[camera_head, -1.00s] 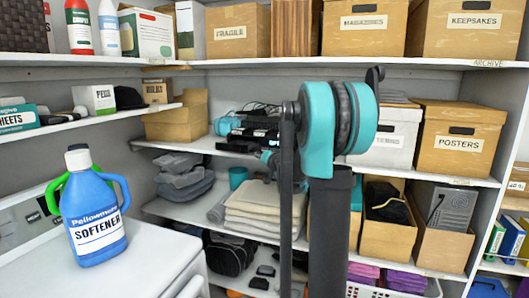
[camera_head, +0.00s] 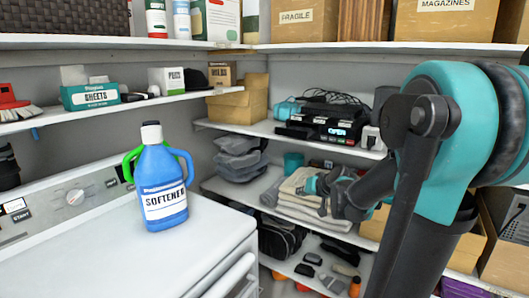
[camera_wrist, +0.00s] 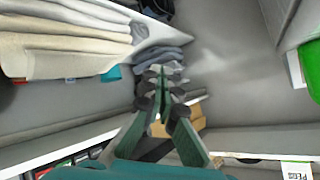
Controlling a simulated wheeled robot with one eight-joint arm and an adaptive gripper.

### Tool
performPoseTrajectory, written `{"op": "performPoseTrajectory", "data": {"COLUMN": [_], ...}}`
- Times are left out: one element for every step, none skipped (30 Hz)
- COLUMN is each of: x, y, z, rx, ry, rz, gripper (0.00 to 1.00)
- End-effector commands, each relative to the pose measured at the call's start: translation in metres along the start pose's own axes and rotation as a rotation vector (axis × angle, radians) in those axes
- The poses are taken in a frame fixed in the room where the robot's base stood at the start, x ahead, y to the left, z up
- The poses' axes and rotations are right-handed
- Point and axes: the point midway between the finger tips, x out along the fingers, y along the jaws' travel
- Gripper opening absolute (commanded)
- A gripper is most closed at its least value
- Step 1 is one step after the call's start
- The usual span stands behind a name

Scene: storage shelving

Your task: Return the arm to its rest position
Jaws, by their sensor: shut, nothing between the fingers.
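My gripper (camera_wrist: 165,78) shows in the wrist view with its two fingers together and nothing between them. In the head view my teal and black arm fills the right side, and its far end reaches left in front of the folded towels (camera_head: 290,205). The fingertips are too small to make out there. The towels also show at the upper left of the wrist view (camera_wrist: 65,55). I cannot tell whether the gripper touches anything.
A blue softener bottle (camera_head: 162,190) stands upright on the white washing machine (camera_head: 110,255) at left. Several small items lie on the lower shelf. The machine's top right is clear.

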Motion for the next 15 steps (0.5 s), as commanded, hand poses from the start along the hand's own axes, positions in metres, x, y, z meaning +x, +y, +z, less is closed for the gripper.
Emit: {"op": "performPoseTrajectory", "data": {"x": [-0.01, -0.015, -0.022, -0.028, -0.034, -0.043, -0.05, -0.057, -0.066, -0.073, -0.08, -0.088, -0.095, -0.1, -0.107], "y": [0.0, 0.001, 0.004, 0.006, 0.009, 0.014, 0.018, 0.022, 0.028, 0.033, 0.038, 0.044, 0.049, 0.053, 0.058], "z": [0.03, 0.047, 0.069, 0.085, 0.101, 0.123, 0.138, 0.154, 0.173, 0.186, 0.199, 0.214, 0.225, 0.233, 0.244], "rx": [-0.019, -0.03, -0.044, -0.052, -0.061, -0.073, -0.079, -0.087, -0.097, -0.102, -0.108, -0.112, -0.117, -0.121, -0.125], "ry": [-0.054, -0.087, -0.13, -0.162, -0.193, -0.233, -0.263, -0.292, -0.328, -0.353, -0.376, -0.404, -0.423, -0.439, -0.459], "rz": [0.021, 0.037, 0.059, 0.077, 0.097, 0.125, 0.147, 0.17, 0.201, 0.225, 0.248, 0.278, 0.299, 0.319, 0.343], "gripper": [0.0, 0.0, 0.0, 0.0, 0.0, 0.0, 0.0, 0.0, 0.0, 0.0, 0.0, 0.0, 0.0, 0.0, 0.0]}}
